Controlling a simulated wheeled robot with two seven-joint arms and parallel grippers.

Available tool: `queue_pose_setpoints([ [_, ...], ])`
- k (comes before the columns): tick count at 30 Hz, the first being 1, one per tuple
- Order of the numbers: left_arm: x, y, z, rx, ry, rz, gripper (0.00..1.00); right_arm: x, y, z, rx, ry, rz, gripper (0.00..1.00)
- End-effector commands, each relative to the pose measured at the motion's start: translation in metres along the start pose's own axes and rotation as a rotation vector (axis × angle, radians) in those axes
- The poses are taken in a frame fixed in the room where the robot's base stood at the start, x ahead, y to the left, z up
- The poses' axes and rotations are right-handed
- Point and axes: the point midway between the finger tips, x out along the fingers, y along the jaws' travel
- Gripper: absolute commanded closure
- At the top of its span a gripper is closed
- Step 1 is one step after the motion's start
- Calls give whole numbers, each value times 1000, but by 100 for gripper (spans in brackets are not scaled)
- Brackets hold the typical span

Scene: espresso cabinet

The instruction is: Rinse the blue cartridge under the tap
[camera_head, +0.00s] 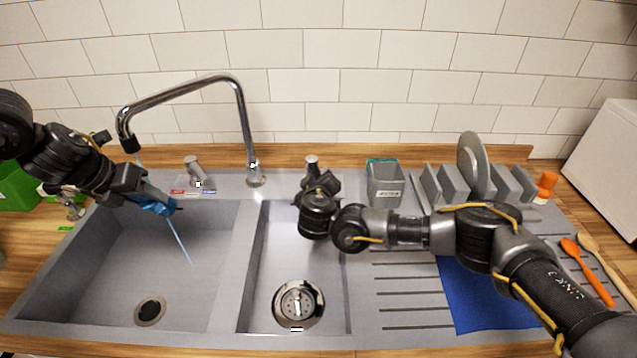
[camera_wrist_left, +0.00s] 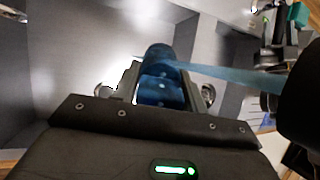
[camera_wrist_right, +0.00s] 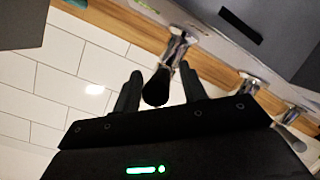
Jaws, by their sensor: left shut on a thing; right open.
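The blue cartridge (camera_head: 158,207) is between the jaws of my left gripper (camera_head: 146,196), above the left basin. It also shows in the left wrist view (camera_wrist_left: 160,78). The chrome tap (camera_head: 241,112) arches over the left basin, and its spout (camera_head: 130,144) is above my left gripper. A thin pale-blue water stream (camera_head: 180,243) runs down past the cartridge; in the left wrist view the stream (camera_wrist_left: 228,74) meets it. My right gripper (camera_head: 318,187) is open at the back of the right basin. In the right wrist view a black-tipped chrome lever (camera_wrist_right: 157,86) lies between its fingers; contact is unclear.
The left basin (camera_head: 100,270) has a dark drain (camera_head: 150,311), the right basin a chrome strainer (camera_head: 298,304). A grey caddy (camera_head: 385,186), a rack (camera_head: 452,184) with a plate and a blue cloth (camera_head: 480,302) are at the right, partly behind my right arm.

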Motion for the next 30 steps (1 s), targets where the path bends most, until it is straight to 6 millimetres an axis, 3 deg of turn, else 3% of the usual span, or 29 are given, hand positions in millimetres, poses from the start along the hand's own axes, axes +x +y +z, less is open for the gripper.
queue_pose_setpoints([
  [5, 0, 0, 0, 0, -1, 0, 82, -19, 0, -1, -1, 4, -2, 58],
  [18, 0, 0, 0, 0, 0, 0, 82, -103, 0, -1, -3, 2, -2, 58],
  [24, 0, 0, 0, 0, 0, 0, 82, -118, 0, 0, -1, 0, -1, 58],
  [30, 0, 0, 0, 0, 0, 0, 82, -119, 0, 0, -1, -1, 0, 58],
])
